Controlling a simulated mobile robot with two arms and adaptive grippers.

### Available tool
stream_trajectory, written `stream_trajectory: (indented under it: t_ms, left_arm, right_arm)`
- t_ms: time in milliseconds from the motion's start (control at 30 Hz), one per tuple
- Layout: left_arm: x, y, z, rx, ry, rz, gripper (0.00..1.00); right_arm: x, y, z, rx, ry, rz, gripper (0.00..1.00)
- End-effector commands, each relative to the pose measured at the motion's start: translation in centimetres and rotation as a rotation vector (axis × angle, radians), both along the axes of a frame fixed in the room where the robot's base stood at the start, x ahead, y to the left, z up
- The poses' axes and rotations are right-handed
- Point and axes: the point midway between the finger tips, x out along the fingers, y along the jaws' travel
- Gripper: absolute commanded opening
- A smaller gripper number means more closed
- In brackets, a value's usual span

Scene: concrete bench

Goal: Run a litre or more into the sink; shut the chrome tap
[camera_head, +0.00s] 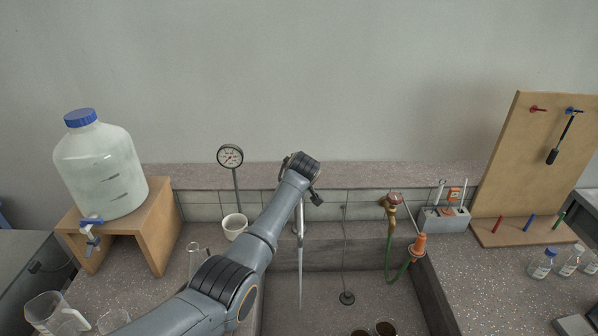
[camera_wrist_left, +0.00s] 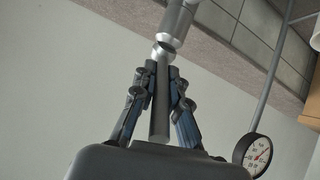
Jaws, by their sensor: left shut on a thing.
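The chrome tap (camera_head: 299,220) stands at the back of the sink (camera_head: 345,255), partly hidden behind my left arm. A thin pale stream of water (camera_head: 300,275) falls from its spout into the basin. In the left wrist view the tap's body (camera_wrist_left: 178,20) is at the top, with its grey bar handle (camera_wrist_left: 160,105) pointing down the picture. My left gripper (camera_wrist_left: 161,78) is shut on this handle, one finger on each side. In the head view the gripper is mostly hidden by my wrist. My right gripper is in neither view.
A brass tap with a green hose (camera_head: 391,235) stands right of my arm. A dial gauge (camera_head: 230,157) and white cup (camera_head: 235,226) stand to its left. A large bottle (camera_head: 100,165) sits on a wooden stand (camera_head: 160,230). Glassware is at front left; two dark-filled cups (camera_head: 385,328) are low in the sink.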

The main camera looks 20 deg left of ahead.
Motion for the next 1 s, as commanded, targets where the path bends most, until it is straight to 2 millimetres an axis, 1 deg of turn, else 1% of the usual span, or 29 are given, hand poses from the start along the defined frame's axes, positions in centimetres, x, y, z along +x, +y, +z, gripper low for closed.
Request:
stream_trajectory:
  t_ms: [133,167,200,267,467,567,667,833,1000]
  left_arm:
    - [0.0,0.0,0.0,0.0,-0.001,0.0,0.0]
    - [0.0,0.0,0.0,0.0,-0.001,0.0,0.17]
    - [0.0,0.0,0.0,0.001,-0.002,0.0,0.25]
    - [0.0,0.0,0.0,0.001,-0.002,0.0,0.36]
    - [0.0,0.0,0.0,0.001,-0.002,0.0,0.36]
    - [0.0,0.0,0.0,0.001,-0.002,0.0,0.36]
    - [-0.2,-0.1,0.1,0.0,-0.002,0.001,0.36]
    - [-1.1,-0.5,0.9,0.001,-0.004,-0.001,0.36]
    - [-2.8,-1.0,2.1,-0.001,-0.004,-0.001,0.36]
  right_arm:
    - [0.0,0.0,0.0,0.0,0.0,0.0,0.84]
    - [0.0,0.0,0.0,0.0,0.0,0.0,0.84]
    - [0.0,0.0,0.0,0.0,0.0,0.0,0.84]
    - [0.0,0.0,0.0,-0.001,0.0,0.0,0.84]
    - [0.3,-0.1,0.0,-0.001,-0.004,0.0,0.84]
    - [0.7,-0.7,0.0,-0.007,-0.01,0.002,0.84]
    - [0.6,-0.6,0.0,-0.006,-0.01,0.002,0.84]
    - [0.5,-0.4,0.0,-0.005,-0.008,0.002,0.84]
    - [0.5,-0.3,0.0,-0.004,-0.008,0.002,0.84]
